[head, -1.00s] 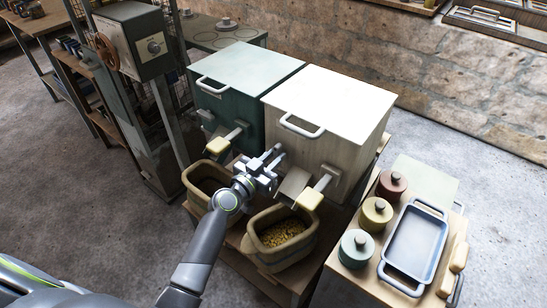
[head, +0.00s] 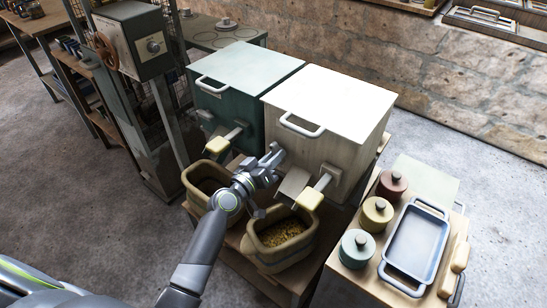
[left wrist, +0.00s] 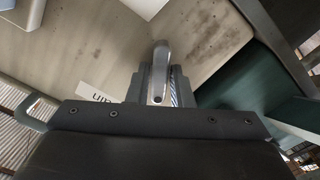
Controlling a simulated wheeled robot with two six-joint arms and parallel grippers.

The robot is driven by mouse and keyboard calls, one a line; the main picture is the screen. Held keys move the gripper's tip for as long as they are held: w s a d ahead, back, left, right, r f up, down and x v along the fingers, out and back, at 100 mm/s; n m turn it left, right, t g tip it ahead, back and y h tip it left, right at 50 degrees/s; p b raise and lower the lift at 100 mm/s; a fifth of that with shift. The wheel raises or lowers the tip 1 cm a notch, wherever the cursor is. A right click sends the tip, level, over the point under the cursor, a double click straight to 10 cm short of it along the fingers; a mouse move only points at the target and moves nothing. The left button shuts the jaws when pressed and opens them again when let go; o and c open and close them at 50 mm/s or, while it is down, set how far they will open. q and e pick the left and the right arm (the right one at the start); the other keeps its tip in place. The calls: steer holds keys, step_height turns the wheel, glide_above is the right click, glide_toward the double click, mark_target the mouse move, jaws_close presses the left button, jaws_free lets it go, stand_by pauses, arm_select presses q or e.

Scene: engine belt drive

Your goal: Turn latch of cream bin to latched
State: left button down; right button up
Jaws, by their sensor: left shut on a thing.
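The cream bin (head: 330,95) stands on a low bench, with a white lid and a handle on the lid's front edge. My left gripper (head: 272,160) is at the left part of its front face and covers the latch in the head view. In the left wrist view, the left gripper (left wrist: 162,88) is shut on the latch (left wrist: 161,55), a grey metal lever, against the bin's stained cream face (left wrist: 205,50). A white label (left wrist: 98,97) beside the jaws is partly hidden, with only a few letters showing. My right gripper is in neither view.
The green bin (head: 240,75) stands close on the left. A chute with a yellow-handled lever (head: 312,197) sticks out right of my gripper. Tubs stand below, one holding yellow grains (head: 282,232). A side table at right holds jars and a blue tray (head: 416,242).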

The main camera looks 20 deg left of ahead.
arm_select(q)
steer(key=n+p, duration=0.1)
steer(key=n, duration=1)
steer(key=shift+n+p, duration=0.3)
steer(key=shift+p, duration=0.05)
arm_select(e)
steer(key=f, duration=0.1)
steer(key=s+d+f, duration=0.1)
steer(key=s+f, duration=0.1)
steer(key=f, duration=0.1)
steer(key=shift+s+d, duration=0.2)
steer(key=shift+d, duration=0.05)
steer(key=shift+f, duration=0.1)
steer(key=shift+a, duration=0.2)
arm_select(q)
steer(key=c, duration=1.6)
jaws_free()
steer(key=shift+o, duration=1.1)
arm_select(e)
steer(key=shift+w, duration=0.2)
